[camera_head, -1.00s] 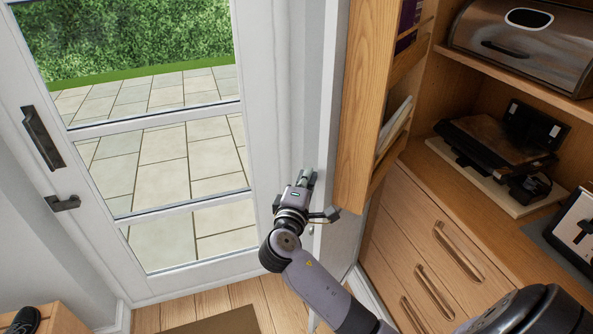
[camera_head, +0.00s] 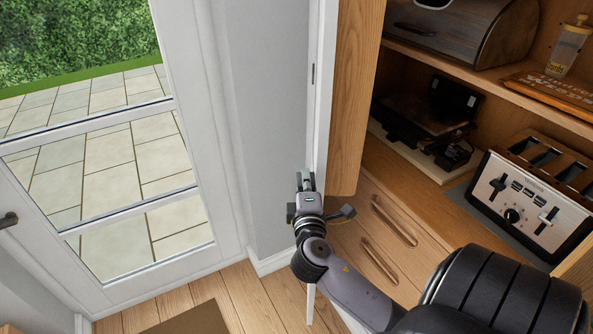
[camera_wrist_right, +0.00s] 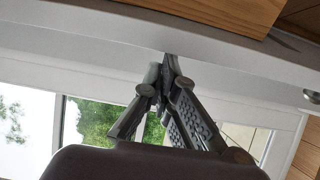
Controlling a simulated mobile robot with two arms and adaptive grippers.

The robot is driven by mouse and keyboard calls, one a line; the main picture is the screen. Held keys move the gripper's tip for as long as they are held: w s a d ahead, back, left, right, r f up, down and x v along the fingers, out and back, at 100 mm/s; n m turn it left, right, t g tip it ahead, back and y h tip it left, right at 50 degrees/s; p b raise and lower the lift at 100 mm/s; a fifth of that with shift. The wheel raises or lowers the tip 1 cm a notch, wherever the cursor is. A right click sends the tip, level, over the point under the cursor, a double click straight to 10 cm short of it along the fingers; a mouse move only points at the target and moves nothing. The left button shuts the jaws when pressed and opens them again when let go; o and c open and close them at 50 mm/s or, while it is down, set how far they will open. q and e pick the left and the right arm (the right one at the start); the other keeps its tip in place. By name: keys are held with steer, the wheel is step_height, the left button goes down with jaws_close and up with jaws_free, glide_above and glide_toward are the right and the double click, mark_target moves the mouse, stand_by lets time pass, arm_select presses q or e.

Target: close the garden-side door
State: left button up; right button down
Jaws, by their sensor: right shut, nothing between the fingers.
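The garden-side door (camera_head: 322,90) is a white cupboard door that stands open, seen nearly edge-on in the head view. A wooden rack (camera_head: 352,100) is fixed to its inner side, facing the shelves; the rack's contents are hidden. My right gripper (camera_head: 306,178) is shut and empty at the door's white outer side, low by the rack's bottom end. In the right wrist view its closed fingertips (camera_wrist_right: 168,58) meet or nearly meet the white panel (camera_wrist_right: 100,35); I cannot tell if they touch. My left gripper is not in view.
The cupboard holds a bread bin (camera_head: 470,32), a grill (camera_head: 430,125) and a toaster (camera_head: 525,205), above drawers with handles (camera_head: 392,222). A glazed white door (camera_head: 95,215) to the garden is at left, beside a grey wall (camera_head: 268,110). Wooden floor (camera_head: 250,290) is clear between them.

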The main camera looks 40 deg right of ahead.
steer(key=shift+s+d, duration=0.3)
